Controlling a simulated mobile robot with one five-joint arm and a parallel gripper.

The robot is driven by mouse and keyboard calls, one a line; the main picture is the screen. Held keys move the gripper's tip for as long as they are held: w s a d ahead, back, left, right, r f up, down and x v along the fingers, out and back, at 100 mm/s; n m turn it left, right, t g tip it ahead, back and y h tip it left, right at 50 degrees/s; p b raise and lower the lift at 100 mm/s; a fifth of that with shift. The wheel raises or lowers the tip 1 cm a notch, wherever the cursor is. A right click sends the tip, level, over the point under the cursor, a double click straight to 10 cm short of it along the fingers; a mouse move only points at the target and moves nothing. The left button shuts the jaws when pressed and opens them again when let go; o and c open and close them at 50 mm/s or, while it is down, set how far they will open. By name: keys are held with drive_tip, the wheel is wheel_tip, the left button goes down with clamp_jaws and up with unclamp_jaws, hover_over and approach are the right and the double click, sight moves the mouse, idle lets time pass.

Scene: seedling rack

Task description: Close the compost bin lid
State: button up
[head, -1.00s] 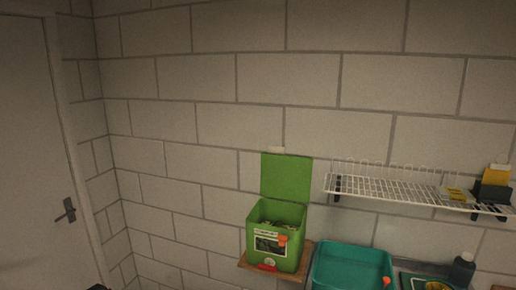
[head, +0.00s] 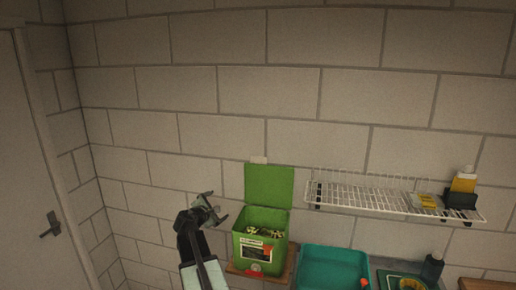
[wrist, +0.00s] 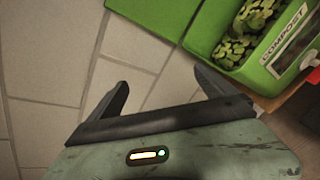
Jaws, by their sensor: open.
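The green compost bin (head: 240,240) stands on a small wooden shelf against the block wall. Its lid (head: 269,185) stands upright, open, at the back of the bin. Green and pale scraps (head: 262,231) show inside. My gripper (head: 216,208) is open and empty, up and to the left of the bin, apart from it and the lid. In the wrist view, the open fingers of my gripper (wrist: 160,88) have the wall beyond them. The bin (wrist: 232,62) with its label is at the upper right there, and part of the lid (wrist: 158,18) is at the top.
A teal tub (head: 333,262) stands right of the bin. A white wire shelf (head: 365,197) is on the wall at right, holding a yellow bottle (head: 463,183). A dark bottle (head: 432,267) stands below. A door (head: 28,170) is at far left.

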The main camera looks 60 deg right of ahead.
sight(258, 159)
drive_tip(key=s+d+r+n+h+p, duration=0.1)
drive_tip(key=s+d+r+n, duration=0.2)
drive_tip(key=d+r+n, duration=0.2)
drive_tip(key=s+d+r+n+t+h+p, duration=0.1)
drive_tip(key=s+d+r+n+h+p, duration=0.1)
drive_tip(key=s+d+r+n, duration=0.2)
drive_tip(key=d+r+n, duration=0.1)
drive_tip(key=d+r, duration=0.2)
drive_tip(key=d, duration=0.4)
drive_tip(key=shift+d+r+t+h, duration=0.3)
drive_tip(key=shift+r, duration=0.05)
drive_tip(key=x, duration=0.7)
drive_tip(key=shift+d, duration=0.25)
